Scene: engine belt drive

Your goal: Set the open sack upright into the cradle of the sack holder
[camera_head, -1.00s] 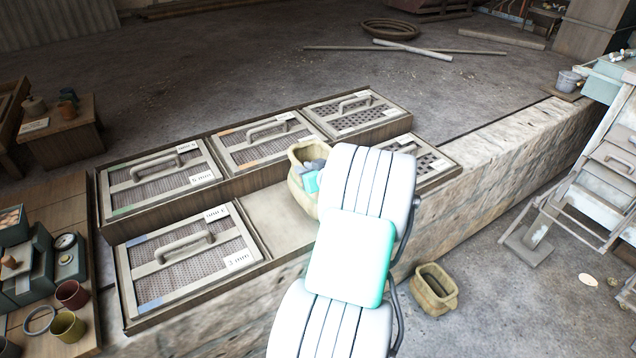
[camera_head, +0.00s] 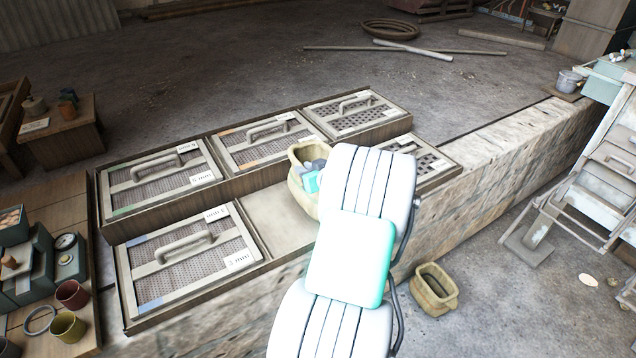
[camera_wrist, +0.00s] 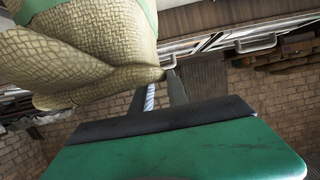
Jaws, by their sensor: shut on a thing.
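An open tan woven sack (camera_head: 303,196) is at the middle of the head view, over the bare board between the framed screens, mouth up. My gripper (camera_head: 318,176) is at its right side, partly hidden behind my white arm. In the wrist view the sack (camera_wrist: 85,55) fills the upper left, and my gripper (camera_wrist: 165,88) is shut on a fold of its cloth. I cannot tell whether the sack touches the board. A second open sack (camera_head: 434,289) stands on the floor at the right of my arm. I cannot make out the sack holder's cradle for certain.
Framed mesh screens with handles (camera_head: 165,172) sit around the held sack on a low stone wall (camera_head: 500,165). A grey metal stand (camera_head: 590,205) is at the right. Cups (camera_head: 68,327) and a dial gauge (camera_head: 66,243) sit at lower left. The right floor is mostly clear.

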